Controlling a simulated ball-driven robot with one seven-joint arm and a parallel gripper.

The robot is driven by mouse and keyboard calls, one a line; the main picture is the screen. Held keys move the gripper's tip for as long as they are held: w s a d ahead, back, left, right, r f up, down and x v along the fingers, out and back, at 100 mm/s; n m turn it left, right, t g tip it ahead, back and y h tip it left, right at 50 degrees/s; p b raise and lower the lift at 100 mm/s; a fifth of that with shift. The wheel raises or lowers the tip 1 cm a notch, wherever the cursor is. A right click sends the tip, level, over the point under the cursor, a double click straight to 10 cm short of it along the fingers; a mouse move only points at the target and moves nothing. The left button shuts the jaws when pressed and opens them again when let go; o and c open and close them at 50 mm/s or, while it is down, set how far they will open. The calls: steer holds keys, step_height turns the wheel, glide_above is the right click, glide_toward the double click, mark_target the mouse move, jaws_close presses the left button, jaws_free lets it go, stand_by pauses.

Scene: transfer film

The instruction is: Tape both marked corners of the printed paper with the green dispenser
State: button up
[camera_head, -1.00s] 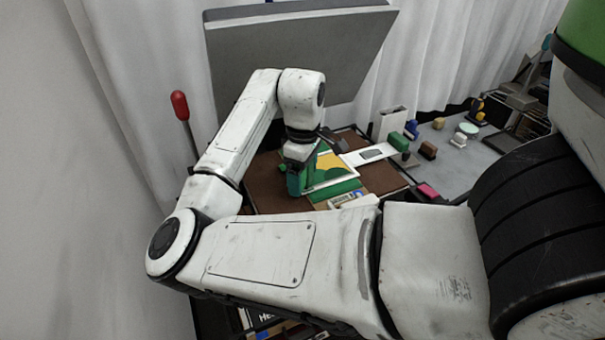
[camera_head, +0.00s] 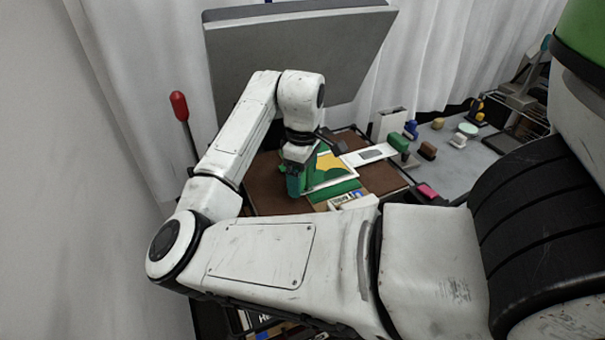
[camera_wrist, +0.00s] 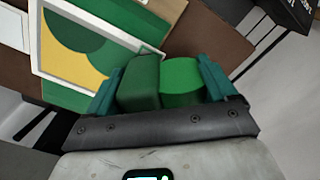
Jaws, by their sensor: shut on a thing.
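The printed paper (camera_head: 335,168) lies on the brown work surface, with a yellow and green design inside a white border. It also shows at the upper left of the wrist view (camera_wrist: 85,48). My gripper (camera_head: 297,184) is at the paper's left edge in the head view. In the wrist view its teal fingers are shut on the green dispenser (camera_wrist: 183,82), which sits at the paper's corner. I cannot tell whether the dispenser touches the paper.
A large grey panel (camera_head: 300,58) stands behind the work surface. A white strip with a grey patch (camera_head: 370,154) lies right of the paper. Several small coloured blocks stand on the grey table (camera_head: 455,165) farther right. A red-topped lever (camera_head: 179,106) is at the left.

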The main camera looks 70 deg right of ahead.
steer(key=shift+f, duration=0.4)
steer(key=shift+f+p, duration=0.15)
steer(key=shift+p, duration=0.15)
stand_by(2.2)
step_height(320, 180, up, 5)
steer(key=p, duration=0.5)
steer(key=shift+r+p, duration=0.6)
steer(key=shift+r, duration=0.55)
